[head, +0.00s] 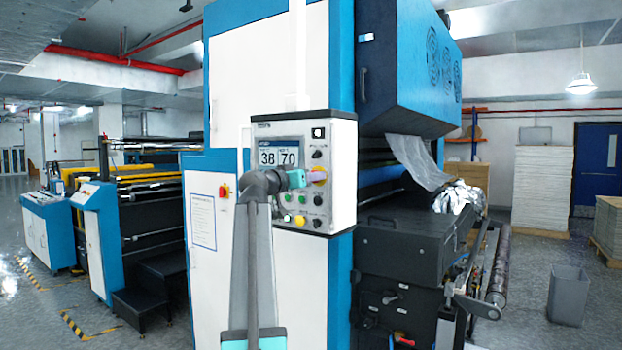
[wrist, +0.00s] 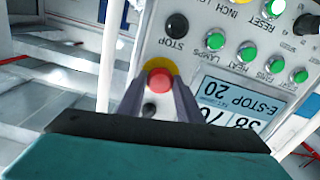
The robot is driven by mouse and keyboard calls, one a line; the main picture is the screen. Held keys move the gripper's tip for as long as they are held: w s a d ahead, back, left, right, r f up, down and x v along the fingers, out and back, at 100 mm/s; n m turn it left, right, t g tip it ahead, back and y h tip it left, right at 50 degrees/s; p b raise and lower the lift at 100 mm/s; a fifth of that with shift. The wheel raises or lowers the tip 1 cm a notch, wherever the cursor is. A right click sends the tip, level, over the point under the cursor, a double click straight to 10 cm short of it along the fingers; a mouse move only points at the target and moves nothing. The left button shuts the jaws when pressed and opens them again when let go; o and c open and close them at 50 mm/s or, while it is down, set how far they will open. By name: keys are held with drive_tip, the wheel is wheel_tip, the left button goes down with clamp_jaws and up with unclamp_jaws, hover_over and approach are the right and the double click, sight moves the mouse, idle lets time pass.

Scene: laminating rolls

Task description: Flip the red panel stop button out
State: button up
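The red stop button (wrist: 159,80) sits on a yellow ring on the control panel (head: 344,190). In the wrist view the panel appears upside down. My gripper (wrist: 160,88) is at the button, its two grey fingers parted with the red cap between them. The fingers look very close to the cap's sides; I cannot tell whether they touch it. In the head view my gripper (head: 312,179) reaches the panel's middle and mostly hides the button. The panel's screen (wrist: 232,102) reads E-STOP.
A black STOP button (wrist: 177,26) is beside the yellow ring, and several green buttons (wrist: 247,51) line the panel. Another red button on yellow (head: 224,190) is on the white cabinet. The blue-and-white machine (head: 282,75) stands close ahead. A grey bin (head: 567,296) is at right.

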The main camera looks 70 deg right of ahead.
clamp_jaws()
drive_tip(key=shift+a+f+b, duration=0.15)
drive_tip(key=shift+b, duration=0.35)
drive_tip(key=shift+w+a+b, duration=0.1)
drive_tip(key=shift+a+b, duration=0.2)
drive_tip(key=shift+b, duration=0.1)
drive_tip(key=o, duration=0.7)
unclamp_jaws()
drive_tip(key=shift+o, duration=1.2)
drive_tip(key=shift+a, duration=0.2)
drive_tip(key=b+v, duration=0.3)
drive_tip(key=v, duration=1)
drive_tip(key=shift+a, duration=0.25)
